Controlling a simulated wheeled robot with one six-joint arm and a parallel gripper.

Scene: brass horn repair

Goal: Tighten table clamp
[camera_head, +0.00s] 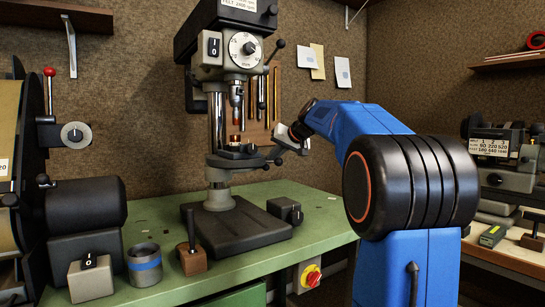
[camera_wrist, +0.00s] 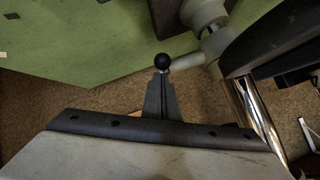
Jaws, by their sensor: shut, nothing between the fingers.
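The drill press (camera_head: 218,110) stands on the green bench, with its small round work table (camera_head: 238,150) on the column. The clamp lever's black ball knob (camera_wrist: 162,60) is on a pale rod (camera_wrist: 187,60) that runs to a light collar (camera_wrist: 205,14) on the column. My gripper (camera_wrist: 161,74) is shut and empty. Its fingertips are right at the knob in the wrist view; I cannot tell whether they touch it. In the head view my gripper is at the right side of the work table, its fingertips hard to make out.
The steel column (camera_wrist: 250,110) and a dark part of the press (camera_wrist: 275,35) are close on the right in the wrist view. The heavy base (camera_head: 240,228) stands below. A small dark block (camera_head: 288,210), a wooden-based lever (camera_head: 191,255) and a blue-banded cup (camera_head: 145,265) stand on the bench (camera_head: 325,222).

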